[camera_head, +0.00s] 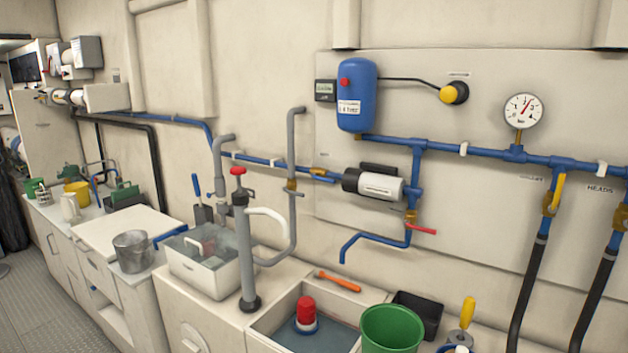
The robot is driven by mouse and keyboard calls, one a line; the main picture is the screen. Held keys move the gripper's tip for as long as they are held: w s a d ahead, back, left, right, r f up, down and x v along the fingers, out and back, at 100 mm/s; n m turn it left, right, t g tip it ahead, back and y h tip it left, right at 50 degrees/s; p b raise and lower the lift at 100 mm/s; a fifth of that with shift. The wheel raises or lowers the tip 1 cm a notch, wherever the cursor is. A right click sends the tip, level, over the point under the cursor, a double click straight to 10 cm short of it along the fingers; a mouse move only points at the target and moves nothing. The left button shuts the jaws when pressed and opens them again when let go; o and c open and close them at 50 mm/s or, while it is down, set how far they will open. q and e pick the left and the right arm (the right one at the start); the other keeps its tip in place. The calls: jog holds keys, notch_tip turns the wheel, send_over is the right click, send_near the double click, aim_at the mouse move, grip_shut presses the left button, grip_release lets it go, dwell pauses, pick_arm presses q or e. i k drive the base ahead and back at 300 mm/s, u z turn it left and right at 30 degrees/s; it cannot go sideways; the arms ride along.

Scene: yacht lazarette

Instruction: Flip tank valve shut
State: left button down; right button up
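A valve with a red lever (421,229) sits on the blue pipe below the white and black pump (375,185). The lever points right, roughly level, across the upright pipe. A valve with a yellow lever (556,190) stands upright on the pipe at the right, left of the HEADS label. Another brass valve (619,214) is cut by the right edge. I cannot read a label that marks the tank valve. Neither of my grippers shows in this view.
A blue tank (357,95) and a gauge (523,110) are on the wall panel. Below stand a grey hand pump (245,250), a sink (262,326) with a red-topped item (306,312), a green bucket (391,330) and a black tray (418,313). Black hoses (527,290) hang at right.

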aim_at(313, 175)
jog(key=z, duration=0.05)
jog(key=k, duration=1.3)
jog(key=u, duration=0.5)
jog(key=i, duration=0.9)
jog(key=u, duration=0.35)
jog(key=i, duration=1)
jog(key=z, duration=0.8)
